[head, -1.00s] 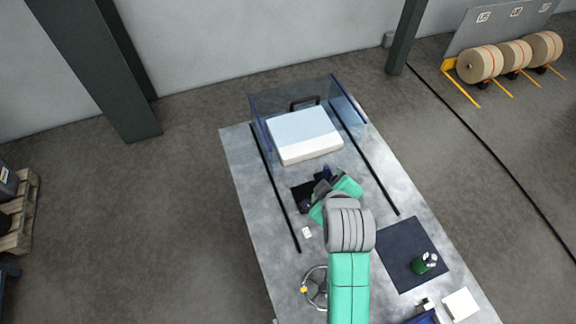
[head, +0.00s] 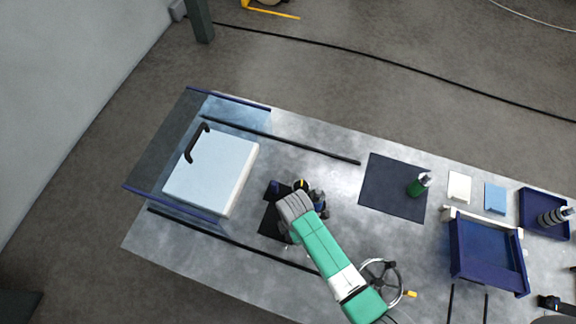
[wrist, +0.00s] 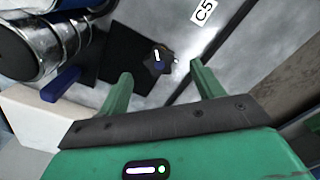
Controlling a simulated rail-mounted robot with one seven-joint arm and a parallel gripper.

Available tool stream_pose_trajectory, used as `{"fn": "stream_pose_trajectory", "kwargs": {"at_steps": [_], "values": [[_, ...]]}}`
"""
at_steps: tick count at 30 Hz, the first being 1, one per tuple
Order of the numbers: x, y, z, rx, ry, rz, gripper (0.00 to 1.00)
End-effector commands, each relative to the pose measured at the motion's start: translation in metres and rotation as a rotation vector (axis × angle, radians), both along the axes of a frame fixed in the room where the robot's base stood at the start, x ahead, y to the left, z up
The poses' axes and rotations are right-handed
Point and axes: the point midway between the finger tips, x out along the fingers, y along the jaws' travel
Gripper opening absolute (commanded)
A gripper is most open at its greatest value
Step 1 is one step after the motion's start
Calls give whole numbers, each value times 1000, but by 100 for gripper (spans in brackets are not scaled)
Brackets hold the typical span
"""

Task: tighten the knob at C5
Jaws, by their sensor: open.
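In the wrist view a white label reading C5 (wrist: 204,11) lies on the grey metal surface. A small dark knob (wrist: 158,62) with a white mark on top sits near it, at the edge of a black patch (wrist: 103,66). My gripper (wrist: 160,69) is open, its two green fingers apart on either side of the knob in the picture. Nothing is between them in their grip; whether they are down at knob height I cannot tell. In the head view my arm hides the gripper and the knob, beside the black patch (head: 270,224).
A metal cylinder (wrist: 30,42) and a blue lever (wrist: 61,85) are close on the wrist view's left. The head view shows a white block (head: 212,170) with a black handle, dark rails (head: 285,140), a handwheel (head: 380,273), a dark mat (head: 385,188) and a blue tray (head: 487,250).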

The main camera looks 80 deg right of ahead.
Motion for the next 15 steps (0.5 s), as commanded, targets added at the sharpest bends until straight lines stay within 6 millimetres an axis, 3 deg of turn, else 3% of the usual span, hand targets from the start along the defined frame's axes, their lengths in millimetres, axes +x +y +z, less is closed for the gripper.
{"fn": "stream_pose_trajectory", "kwargs": {"at_steps": [1, 6, 15], "values": [[0, 0, -14, 1, 1, 0, 67], [0, -1, -42, -1, -1, -1, 67], [1, 0, -54, -3, -2, 0, 67]]}}
